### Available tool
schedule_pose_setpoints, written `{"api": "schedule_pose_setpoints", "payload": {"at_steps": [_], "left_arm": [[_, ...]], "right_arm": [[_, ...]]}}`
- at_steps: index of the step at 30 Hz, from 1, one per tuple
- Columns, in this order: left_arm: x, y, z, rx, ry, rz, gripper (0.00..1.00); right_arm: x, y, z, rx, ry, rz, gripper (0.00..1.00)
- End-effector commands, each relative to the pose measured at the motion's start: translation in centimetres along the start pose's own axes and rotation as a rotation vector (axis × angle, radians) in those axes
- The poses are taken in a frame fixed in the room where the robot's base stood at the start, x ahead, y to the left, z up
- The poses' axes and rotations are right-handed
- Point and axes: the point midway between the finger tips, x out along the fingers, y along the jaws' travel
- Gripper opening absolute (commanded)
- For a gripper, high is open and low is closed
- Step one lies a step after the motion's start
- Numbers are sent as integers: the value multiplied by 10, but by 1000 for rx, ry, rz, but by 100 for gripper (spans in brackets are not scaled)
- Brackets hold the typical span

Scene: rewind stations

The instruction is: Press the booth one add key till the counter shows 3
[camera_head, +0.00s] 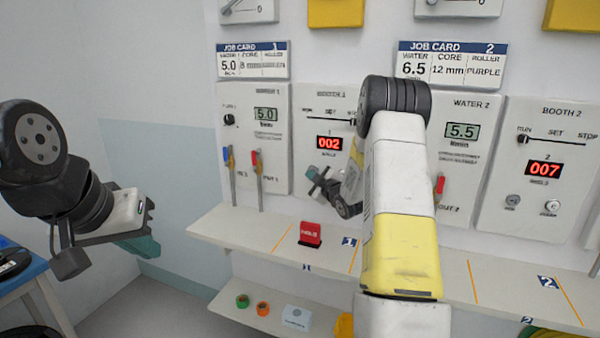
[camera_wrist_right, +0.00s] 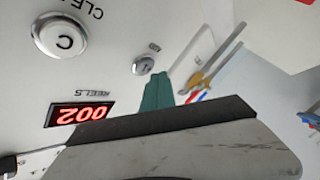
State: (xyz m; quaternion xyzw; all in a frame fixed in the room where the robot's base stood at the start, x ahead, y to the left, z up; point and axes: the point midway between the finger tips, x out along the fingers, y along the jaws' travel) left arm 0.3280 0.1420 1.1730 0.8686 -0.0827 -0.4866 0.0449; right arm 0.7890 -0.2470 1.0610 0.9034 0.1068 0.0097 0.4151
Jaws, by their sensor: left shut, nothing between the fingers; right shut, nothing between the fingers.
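The booth one panel (camera_head: 309,103) carries a red counter (camera_head: 329,143) that reads 002. The counter also shows upside down in the right wrist view (camera_wrist_right: 80,114). There the add key (camera_wrist_right: 143,65), a small round silver button, is close beside the teal fingertips of my right gripper (camera_wrist_right: 158,88). I cannot tell whether they touch it. In the head view my right gripper (camera_head: 316,178) is shut in front of the panel and hides the key. The larger clear key (camera_wrist_right: 62,38) is farther left in the wrist view. My left gripper (camera_head: 143,247) is shut and empty, away from the panels.
The white shelf (camera_head: 235,228) runs below the panels, with a red block (camera_head: 310,234) on it. Two levers with blue and red handles (camera_head: 257,160) stand left of booth one. The booth two panel (camera_head: 545,165) reads 007. A blue table (camera_head: 30,275) is at far left.

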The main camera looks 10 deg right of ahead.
Motion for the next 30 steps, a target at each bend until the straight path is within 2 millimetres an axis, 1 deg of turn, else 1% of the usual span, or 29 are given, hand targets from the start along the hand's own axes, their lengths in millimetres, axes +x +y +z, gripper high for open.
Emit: {"api": "schedule_pose_setpoints", "payload": {"at_steps": [5,15,19,30], "left_arm": [[0,0,0,0,0,0,0],[0,0,0,0,0,0,0],[0,0,0,0,0,0,0],[0,0,0,0,0,0,0]], "right_arm": [[-3,-2,-2,0,1,-1,0],[-26,-20,-20,1,2,-2,0],[-33,-24,-24,0,0,-2,0],[-35,-26,-26,0,1,0,0]]}}
